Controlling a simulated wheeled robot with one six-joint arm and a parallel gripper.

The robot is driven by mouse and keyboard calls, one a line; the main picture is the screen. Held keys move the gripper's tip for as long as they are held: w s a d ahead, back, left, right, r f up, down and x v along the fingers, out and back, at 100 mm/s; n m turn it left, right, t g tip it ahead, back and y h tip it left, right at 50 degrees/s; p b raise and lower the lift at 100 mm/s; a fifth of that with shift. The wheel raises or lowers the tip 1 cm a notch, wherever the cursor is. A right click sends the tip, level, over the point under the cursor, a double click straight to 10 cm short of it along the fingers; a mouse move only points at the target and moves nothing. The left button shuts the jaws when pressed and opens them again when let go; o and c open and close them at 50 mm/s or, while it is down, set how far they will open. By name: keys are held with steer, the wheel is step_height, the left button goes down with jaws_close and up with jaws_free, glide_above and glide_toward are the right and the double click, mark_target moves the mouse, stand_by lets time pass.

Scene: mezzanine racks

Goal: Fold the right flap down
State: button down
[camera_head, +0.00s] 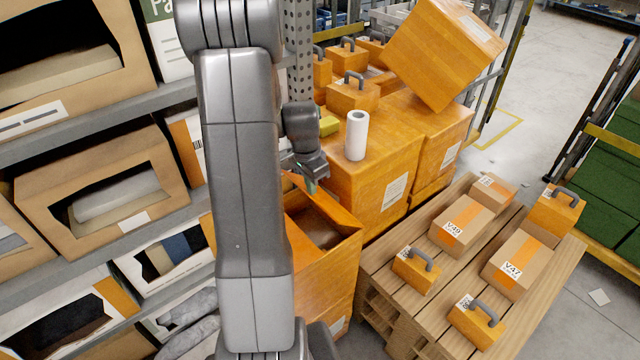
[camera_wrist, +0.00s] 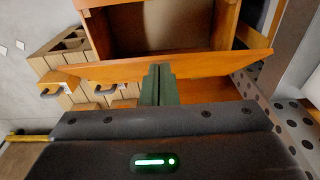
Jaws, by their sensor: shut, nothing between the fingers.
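An open orange cardboard box (camera_head: 330,270) stands in the middle of the head view, partly hidden behind my arm. A raised flap (camera_head: 338,212) stands along its far right edge, by my gripper. In the wrist view a wide orange flap (camera_wrist: 215,66) crosses the picture, with the box's brown inside (camera_wrist: 150,30) beyond it. My gripper (camera_head: 310,188) is at the far side of the box opening, pointing down. Its dark green fingers (camera_wrist: 158,80) are shut and empty, overlapping the flap in the wrist view. I cannot tell whether they touch it.
Large orange boxes (camera_head: 370,170) stand close behind, with a white roll (camera_head: 356,135) on top. A wooden pallet (camera_head: 400,320) with small cartons and handled orange blocks is at right. A shelf rack (camera_head: 100,105) with boxes is at left. Grey floor (camera_head: 560,90) is open at upper right.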

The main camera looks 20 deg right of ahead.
steer(key=a+f+h+b, duration=0.1)
steer(key=f+h+b, duration=0.1)
steer(key=b, duration=0.5)
steer(key=s+a+f+t+h+b, duration=0.1)
steer(key=a+f+h+b, duration=0.1)
steer(key=b, duration=0.6)
steer(key=a+f+t+h+b, duration=0.1)
steer(key=a+f+b, duration=0.1)
steer(key=b, duration=0.5)
steer(key=shift+s+f+h, duration=0.4)
steer(key=shift+f, duration=0.2)
steer(key=f+b, duration=0.1)
steer(key=b, duration=0.1)
steer(key=shift+a+b, duration=0.25)
steer(key=shift+b, duration=0.1)
steer(key=shift+s+a+b, duration=0.1)
steer(key=shift+b, duration=0.2)
